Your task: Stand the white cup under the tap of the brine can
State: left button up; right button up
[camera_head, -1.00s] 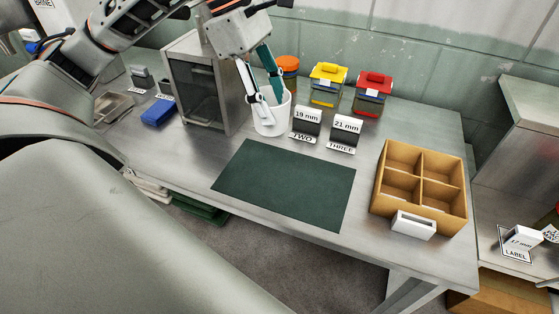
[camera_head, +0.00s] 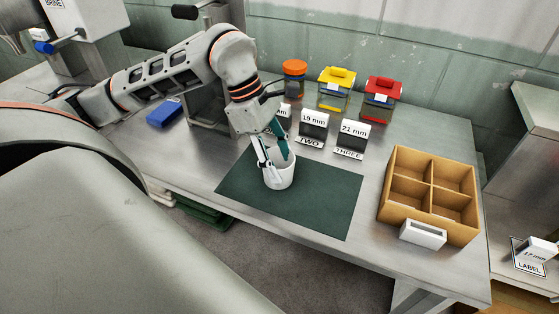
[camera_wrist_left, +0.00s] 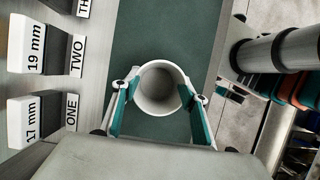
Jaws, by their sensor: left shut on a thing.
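The white cup (camera_head: 281,176) is upright over the left part of the dark green mat (camera_head: 320,205); I cannot tell whether its base touches the mat. My left gripper (camera_head: 274,164) is shut on the cup, its fingers on opposite sides of the wall. The left wrist view looks down into the cup (camera_wrist_left: 160,90), which appears empty, between the teal fingers. The white brine can (camera_head: 92,18), labelled BRINE, is at the top left, partly cut off by the frame. My right gripper is not in view.
Size signs such as the 19 mm sign (camera_head: 313,124) and 21 mm sign (camera_head: 351,137) stand behind the mat. Lidded jars (camera_head: 333,90) line the wall. A divided wooden box (camera_head: 386,205) is at the right. A blue block (camera_head: 164,112) lies left of a grey cabinet.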

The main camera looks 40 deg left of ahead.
pick_arm(q)
jog(key=shift+f, duration=0.15)
jog(key=shift+f, duration=0.1)
jog(key=o, duration=1.1)
jog(key=shift+c, duration=0.2)
